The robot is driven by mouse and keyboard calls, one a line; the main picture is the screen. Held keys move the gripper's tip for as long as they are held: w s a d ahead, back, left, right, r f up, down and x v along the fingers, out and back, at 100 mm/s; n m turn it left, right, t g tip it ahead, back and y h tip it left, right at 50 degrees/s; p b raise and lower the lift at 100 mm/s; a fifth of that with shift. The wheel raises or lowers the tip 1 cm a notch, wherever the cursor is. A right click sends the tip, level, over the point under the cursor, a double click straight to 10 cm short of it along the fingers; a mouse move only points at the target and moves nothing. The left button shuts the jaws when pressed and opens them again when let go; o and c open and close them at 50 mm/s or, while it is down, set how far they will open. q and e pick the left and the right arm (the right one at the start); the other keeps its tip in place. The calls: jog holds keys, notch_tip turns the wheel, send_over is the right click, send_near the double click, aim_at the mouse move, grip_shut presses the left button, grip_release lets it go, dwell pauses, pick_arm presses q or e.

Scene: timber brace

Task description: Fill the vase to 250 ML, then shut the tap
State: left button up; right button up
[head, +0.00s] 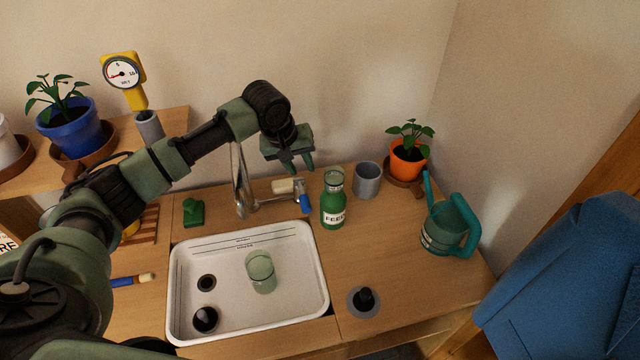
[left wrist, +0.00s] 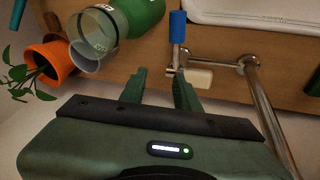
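The vase, a clear greenish glass (head: 261,272), stands in the white sink basin (head: 320,283); I cannot make out its water level or marks. The chrome tap (head: 241,180) rises behind the basin, and no stream shows from it. Its lever has a blue handle (head: 305,204), which also shows in the left wrist view (left wrist: 178,28). My left gripper (head: 297,169) is open and empty, pointing down just behind and above the lever. In the left wrist view its fingers (left wrist: 160,76) are apart, close to the lever's base. My right gripper is not in view.
A green FEED bottle (head: 333,211) stands right of the lever, with a grey cup (head: 367,181) and orange plant pot (head: 407,163) beyond. A teal watering can (head: 448,232) is at right. A pale block (head: 286,186) lies behind the lever. The front right counter is mostly clear.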

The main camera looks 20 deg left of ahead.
aim_at(304, 201)
pick_arm(q)
jog(key=s+f, duration=0.1)
jog(key=f, duration=0.1)
jog(key=s+d+f+n+g, duration=0.1)
jog(key=f, duration=0.2)
jog(key=s+d+f+g+p, duration=0.1)
jog(key=f, duration=0.2)
jog(key=shift+s+f+n+h, duration=0.1)
jog(key=shift+s+n+h, duration=0.2)
jog(key=shift+n, duration=0.1)
jog(key=shift+w, duration=0.1)
grip_shut()
dwell(1.0)
